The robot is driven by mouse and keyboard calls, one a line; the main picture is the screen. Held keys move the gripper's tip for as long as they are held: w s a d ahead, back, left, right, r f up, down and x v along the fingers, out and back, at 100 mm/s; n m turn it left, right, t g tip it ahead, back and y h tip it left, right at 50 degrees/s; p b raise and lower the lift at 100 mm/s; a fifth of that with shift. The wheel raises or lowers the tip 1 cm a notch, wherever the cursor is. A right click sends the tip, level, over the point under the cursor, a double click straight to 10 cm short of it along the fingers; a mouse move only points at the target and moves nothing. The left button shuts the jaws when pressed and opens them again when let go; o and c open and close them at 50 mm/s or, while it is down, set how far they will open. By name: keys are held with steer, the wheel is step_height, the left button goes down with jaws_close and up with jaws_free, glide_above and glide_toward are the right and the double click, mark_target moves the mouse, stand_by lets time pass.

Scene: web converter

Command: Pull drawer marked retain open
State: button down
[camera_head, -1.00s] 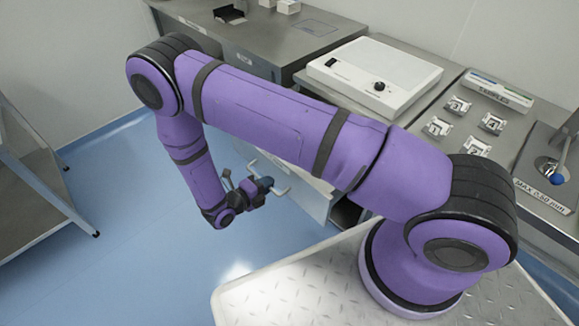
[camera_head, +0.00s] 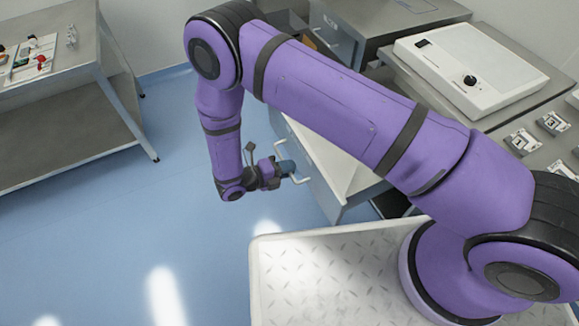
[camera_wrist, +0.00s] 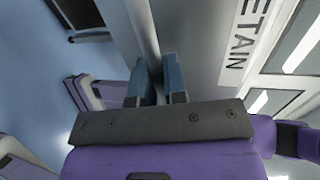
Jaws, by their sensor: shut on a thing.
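The drawer (camera_head: 318,188) stands pulled out from the grey bench, and part of its pale inside shows beneath my arm. Its label (camera_wrist: 243,35) in the wrist view reads "ETAIN", with the first letter cut off. The drawer has a pale bar handle (camera_head: 301,180) on its front. My gripper (camera_head: 286,167) is at this handle with its blue-grey fingers shut on it. In the wrist view the fingers (camera_wrist: 158,82) close around the handle bar, which runs up between them. The back of the drawer is hidden behind my arm.
A white device with a black knob (camera_head: 470,80) sits on the bench, beside several metal fixtures (camera_head: 522,142). Another labelled drawer front (camera_head: 335,38) stands at the back. A steel table (camera_head: 60,75) with small items is at the left. The blue floor (camera_head: 130,220) between is clear.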

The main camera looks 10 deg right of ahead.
steer(key=c, duration=1.2)
jaws_free()
steer(key=v, duration=1)
steer(key=shift+a, duration=0.4)
